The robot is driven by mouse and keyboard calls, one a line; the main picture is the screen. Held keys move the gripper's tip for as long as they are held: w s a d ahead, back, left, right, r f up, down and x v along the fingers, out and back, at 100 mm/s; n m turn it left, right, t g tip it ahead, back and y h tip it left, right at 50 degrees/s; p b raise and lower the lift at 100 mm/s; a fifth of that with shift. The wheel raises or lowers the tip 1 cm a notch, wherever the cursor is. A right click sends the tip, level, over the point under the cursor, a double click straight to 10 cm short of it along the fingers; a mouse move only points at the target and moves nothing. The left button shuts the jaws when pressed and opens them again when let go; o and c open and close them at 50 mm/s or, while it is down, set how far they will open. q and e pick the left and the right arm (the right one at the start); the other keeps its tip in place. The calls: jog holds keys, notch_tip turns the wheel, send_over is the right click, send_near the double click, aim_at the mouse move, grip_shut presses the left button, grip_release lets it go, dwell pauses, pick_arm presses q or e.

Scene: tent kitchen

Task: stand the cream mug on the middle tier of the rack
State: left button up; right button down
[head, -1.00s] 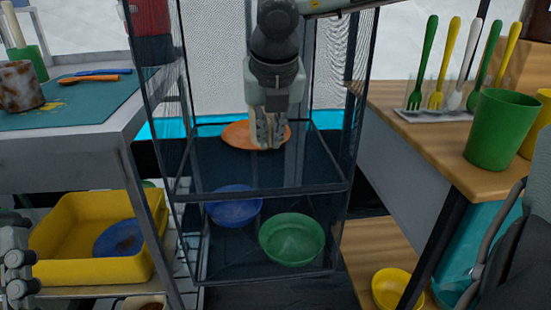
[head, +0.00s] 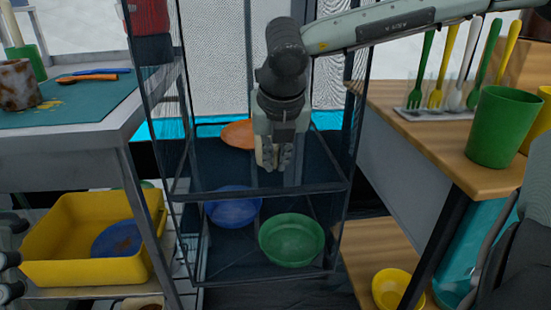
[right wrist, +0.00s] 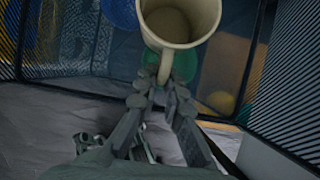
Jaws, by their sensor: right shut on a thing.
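The cream mug (right wrist: 172,22) shows at the top of the right wrist view, its open mouth toward the camera. My right gripper (right wrist: 163,82) is shut on its handle. In the head view the right gripper (head: 274,163) points down inside the dark mesh rack (head: 255,193), and the mug cannot be made out there. The rack shows two shelves: the upper holds an orange plate (head: 238,134) at the back, the lower a blue bowl (head: 232,206) and a green bowl (head: 291,240). The gripper is in front of the orange plate. I cannot see the left gripper's fingers.
The rack's dark posts and mesh sides stand close around the gripper. A table with a teal mat (head: 75,108) is left, above a yellow tub (head: 65,272). A wooden counter (head: 400,108) with a green cup (head: 503,127) and upright cutlery is right. The upper shelf's front is clear.

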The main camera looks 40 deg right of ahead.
pick_arm(q)
jog(key=shift+r, duration=0.25)
pick_arm(e)
jog(key=c, duration=1.6)
grip_release()
jog(key=shift+c, duration=0.2)
jog(key=shift+r+p, duration=0.2)
jog(key=shift+p, duration=0.1)
pick_arm(q)
jog(key=w+f+g, duration=0.1)
jog(key=w+d+f+g+p, duration=0.1)
jog(key=f, duration=0.1)
jog(key=shift+w+d+g, duration=0.1)
jog(key=shift+d+g, duration=0.1)
jog(key=shift+g, duration=0.2)
pick_arm(e)
jog(key=v, duration=1.1)
jog(key=shift+s+r, duration=0.2)
jog(key=shift+r, duration=0.15)
jog(key=shift+a, duration=0.1)
